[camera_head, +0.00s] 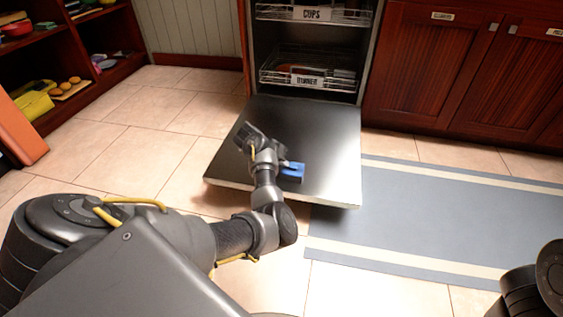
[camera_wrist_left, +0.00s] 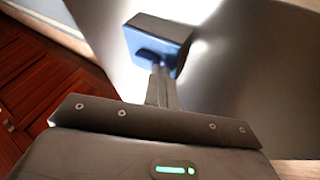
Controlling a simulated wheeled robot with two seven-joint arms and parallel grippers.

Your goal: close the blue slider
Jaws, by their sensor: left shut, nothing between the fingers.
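The blue slider (camera_head: 292,172) is a small block on the inner face of the lowered dark metal door (camera_head: 330,130). It also shows in the left wrist view (camera_wrist_left: 160,42), at the top middle. My left gripper (camera_head: 284,164) reaches over the door with its fingers shut and empty. In the left wrist view its fingers (camera_wrist_left: 163,78) point at the slider, and their tips overlap its near edge; I cannot tell whether they touch it. My wrist and fingers hide a bit of the door. My right gripper is out of view.
Above the door, wire racks labelled CUPS (camera_head: 312,13) and DINNER (camera_head: 308,78) sit in the cabinet. Red wooden cabinets (camera_head: 440,75) stand at right, with a blue-grey mat (camera_head: 430,215) in front. An open shelf (camera_head: 75,55) is at far left. Tiled floor lies clear left of the door.

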